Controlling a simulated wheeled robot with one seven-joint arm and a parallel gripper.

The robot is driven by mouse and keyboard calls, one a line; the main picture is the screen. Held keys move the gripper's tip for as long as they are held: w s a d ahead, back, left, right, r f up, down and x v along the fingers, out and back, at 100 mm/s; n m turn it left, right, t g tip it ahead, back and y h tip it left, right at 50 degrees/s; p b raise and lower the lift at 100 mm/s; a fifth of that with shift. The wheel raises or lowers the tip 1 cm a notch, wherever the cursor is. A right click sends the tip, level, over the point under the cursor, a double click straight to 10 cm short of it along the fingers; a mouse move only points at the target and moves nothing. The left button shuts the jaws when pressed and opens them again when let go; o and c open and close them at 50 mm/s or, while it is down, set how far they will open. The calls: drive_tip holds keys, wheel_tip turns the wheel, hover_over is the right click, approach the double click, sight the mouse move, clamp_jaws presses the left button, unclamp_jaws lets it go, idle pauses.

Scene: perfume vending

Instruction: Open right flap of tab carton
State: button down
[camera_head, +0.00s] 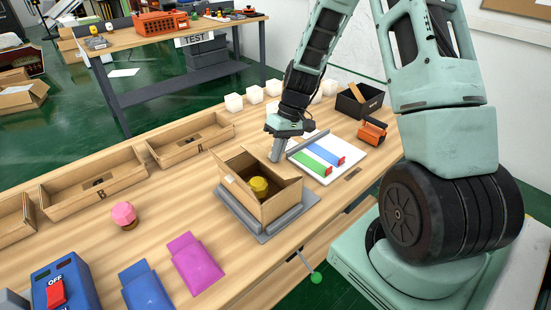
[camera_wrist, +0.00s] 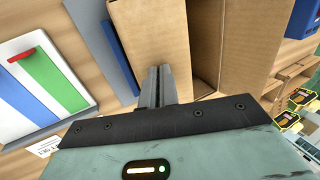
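The brown tab carton (camera_head: 277,207) sits on a grey stand (camera_head: 264,234) on the wooden bench, with its top open and a round yellow thing (camera_head: 259,186) inside. My gripper (camera_head: 275,154) points down just behind the carton's far right side. In the wrist view, the two fingers of my gripper (camera_wrist: 157,72) are close together, with no clear gap. A broad cardboard panel (camera_wrist: 152,35) of the carton lies right by the fingertips. I cannot tell whether they touch it. The carton's inside is mostly hidden in the wrist view.
A white board with green and blue strips (camera_head: 318,161) lies right of my gripper, near an orange tool (camera_head: 373,131) and a black box (camera_head: 358,102). White cubes (camera_head: 254,95) line the back. Magenta (camera_head: 194,263) and blue (camera_head: 146,289) pieces lie in front left. Wooden trays (camera_head: 93,185) stand left.

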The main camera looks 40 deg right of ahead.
drive_tip(key=d+f+y+b, duration=0.2)
drive_tip(key=d+y+b, duration=0.4)
drive_tip(key=y, duration=1)
drive_tip(key=shift+f+g+y+b, duration=0.25)
drive_tip(key=shift+g+y+b, duration=0.05)
drive_tip(key=shift+b, duration=0.35)
drive_tip(key=shift+w, duration=0.1)
drive_tip(key=c, duration=1.6)
unclamp_jaws()
drive_tip(key=shift+c, duration=0.2)
drive_tip(key=b+v, duration=0.2)
drive_tip(key=v, duration=0.5)
drive_tip(key=shift+d+b, duration=0.2)
drive_tip(key=shift+b, duration=0.1)
drive_tip(key=shift+f, duration=0.15)
